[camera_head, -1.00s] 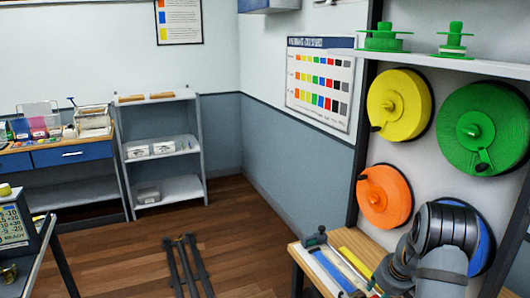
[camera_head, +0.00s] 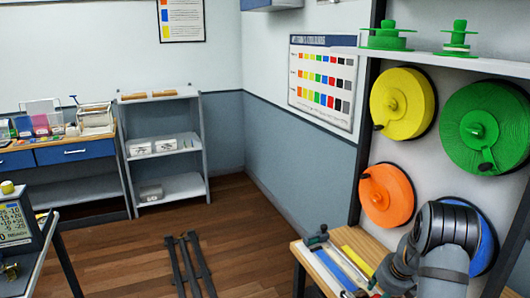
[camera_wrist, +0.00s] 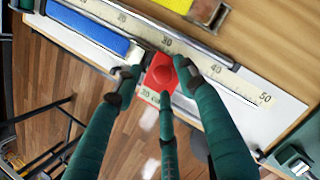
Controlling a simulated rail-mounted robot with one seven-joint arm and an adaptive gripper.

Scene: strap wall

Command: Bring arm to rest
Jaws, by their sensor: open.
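My gripper (camera_wrist: 168,84) has dark teal fingers spread apart in the wrist view. In the head view, my grey arm bends down over the bench at the lower right, and the gripper end is not clearly visible there.
The wooden bench (camera_head: 308,262) carries the measuring rail with a blue strip (camera_wrist: 88,30). Behind my arm, yellow (camera_head: 402,103), green (camera_head: 487,128), orange (camera_head: 386,195) and blue (camera_head: 487,245) reels hang on the rack. Open floor (camera_head: 120,255) lies left.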

